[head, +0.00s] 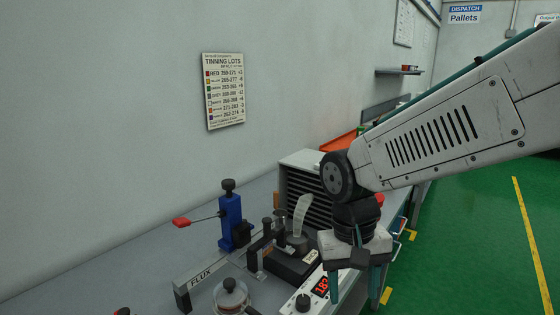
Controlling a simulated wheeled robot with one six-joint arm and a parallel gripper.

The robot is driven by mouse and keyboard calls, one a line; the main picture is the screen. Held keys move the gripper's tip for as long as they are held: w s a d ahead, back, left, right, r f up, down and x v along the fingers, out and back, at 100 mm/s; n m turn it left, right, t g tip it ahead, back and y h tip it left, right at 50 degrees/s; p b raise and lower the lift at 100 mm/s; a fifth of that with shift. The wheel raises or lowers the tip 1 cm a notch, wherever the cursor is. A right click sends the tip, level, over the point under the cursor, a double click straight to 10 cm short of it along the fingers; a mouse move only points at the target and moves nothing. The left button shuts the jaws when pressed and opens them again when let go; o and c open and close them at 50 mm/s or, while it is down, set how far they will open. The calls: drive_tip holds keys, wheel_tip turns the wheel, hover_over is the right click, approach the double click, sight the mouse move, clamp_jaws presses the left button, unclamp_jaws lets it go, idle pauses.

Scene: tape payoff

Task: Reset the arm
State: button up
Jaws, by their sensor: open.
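My arm (440,130) reaches in from the right in the head view, its wrist bent downward. My gripper (352,286) hangs at the front right of the grey bench (262,190), with its teal fingers pointing down. The fingers are apart and I see nothing between them. The gripper is just right of a white box with a red digital display (303,301). The fingertips are near the lower edge of the picture, and whether they touch anything cannot be told.
A blue post with a red-tipped lever (231,222), a FLUX bar (205,274) and a glass jar (230,296) stand on the bench. A black louvred unit (305,187) stands behind. A TINNING LOTS chart (225,90) hangs on the wall. Green floor (475,235) is open at right.

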drive_tip(key=s+d+r+t, duration=0.1)
drive_tip(key=s+d+r, duration=0.2)
drive_tip(key=s+d, duration=0.3)
drive_tip(key=s+d+r+t+y, duration=0.1)
drive_tip(key=s+d+r+t, duration=0.1)
drive_tip(key=s+d, duration=0.4)
drive_tip(key=shift+s+d+r+m, duration=0.35)
drive_tip(key=shift+d+r, duration=0.4)
drive_tip(key=shift+d, duration=0.2)
idle(0.4)
